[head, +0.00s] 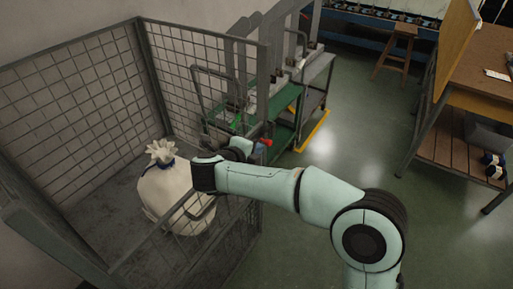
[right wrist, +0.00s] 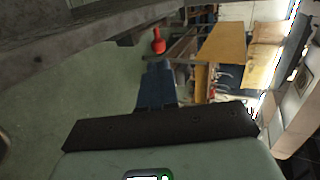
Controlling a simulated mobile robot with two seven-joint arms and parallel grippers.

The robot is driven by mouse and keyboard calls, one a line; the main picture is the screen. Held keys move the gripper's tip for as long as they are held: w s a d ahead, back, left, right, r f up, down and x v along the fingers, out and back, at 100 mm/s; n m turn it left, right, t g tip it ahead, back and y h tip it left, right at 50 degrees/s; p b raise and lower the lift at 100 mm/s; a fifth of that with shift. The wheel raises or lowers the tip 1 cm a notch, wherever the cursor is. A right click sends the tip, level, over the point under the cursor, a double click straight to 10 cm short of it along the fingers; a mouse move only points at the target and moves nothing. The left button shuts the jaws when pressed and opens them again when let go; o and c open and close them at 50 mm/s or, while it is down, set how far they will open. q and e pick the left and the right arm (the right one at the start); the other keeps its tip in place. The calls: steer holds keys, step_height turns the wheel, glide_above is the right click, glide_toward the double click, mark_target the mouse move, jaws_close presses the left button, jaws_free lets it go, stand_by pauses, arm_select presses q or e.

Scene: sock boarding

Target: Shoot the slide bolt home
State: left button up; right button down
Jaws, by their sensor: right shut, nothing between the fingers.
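A red knob (right wrist: 158,42), which looks like the handle of the slide bolt, shows just beyond my fingertips in the right wrist view, beside a dark metal piece. It also shows as a small red spot in the head view (head: 266,142), by the cage's right side. My right gripper (right wrist: 157,66) is shut and empty. It points towards the knob with a visible gap. In the head view the right gripper (head: 243,148) is small and partly hidden by my own wrist. The bolt's bar and its catch cannot be made out. My left gripper is out of view.
A wire-mesh cage (head: 205,38) stands at the left, holding a tied white sack (head: 166,190). A green-topped trolley (head: 285,103) stands behind the red knob. A wooden workbench (head: 485,50) and a stool (head: 397,48) are at the right. The green floor between is clear.

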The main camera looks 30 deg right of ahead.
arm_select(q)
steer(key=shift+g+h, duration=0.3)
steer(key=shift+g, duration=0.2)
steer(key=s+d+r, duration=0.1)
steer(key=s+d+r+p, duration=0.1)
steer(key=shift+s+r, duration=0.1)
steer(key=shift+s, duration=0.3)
arm_select(e)
steer(key=v, duration=0.8)
steer(key=shift+a+r, duration=0.2)
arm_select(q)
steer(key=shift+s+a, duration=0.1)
